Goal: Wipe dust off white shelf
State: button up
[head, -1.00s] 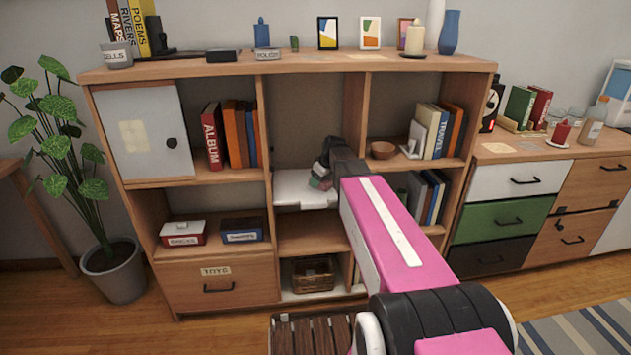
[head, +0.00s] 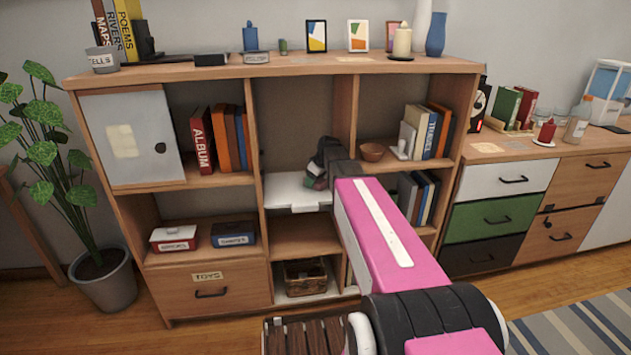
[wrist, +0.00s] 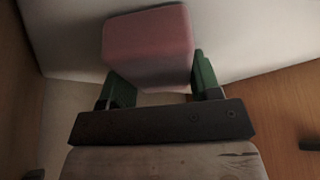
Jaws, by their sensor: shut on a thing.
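The white shelf (head: 291,194) sits in the middle column of the wooden shelf unit, and its pale surface also shows in the wrist view (wrist: 75,42). My gripper (head: 316,174) reaches into that compartment, just above the white shelf. In the wrist view my gripper (wrist: 158,84) has its green fingers shut on a pink block-shaped thing (wrist: 148,42), which looks like a sponge. The pink thing lies at or very near the white surface; I cannot tell whether it touches. No dust can be made out. My arm hides the right part of the shelf.
Wooden side panels stand close on both sides of the compartment. A wicker basket (head: 306,276) sits below. A slatted wooden thing (head: 305,338) stands on the floor in front.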

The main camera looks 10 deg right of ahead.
aim_at(284, 187)
jog(key=shift+a, duration=1.85)
jog(key=shift+a+f, duration=0.1)
jog(key=shift+a, duration=3.9)
jog(key=shift+d, duration=0.15)
jog(key=shift+d, duration=5.95)
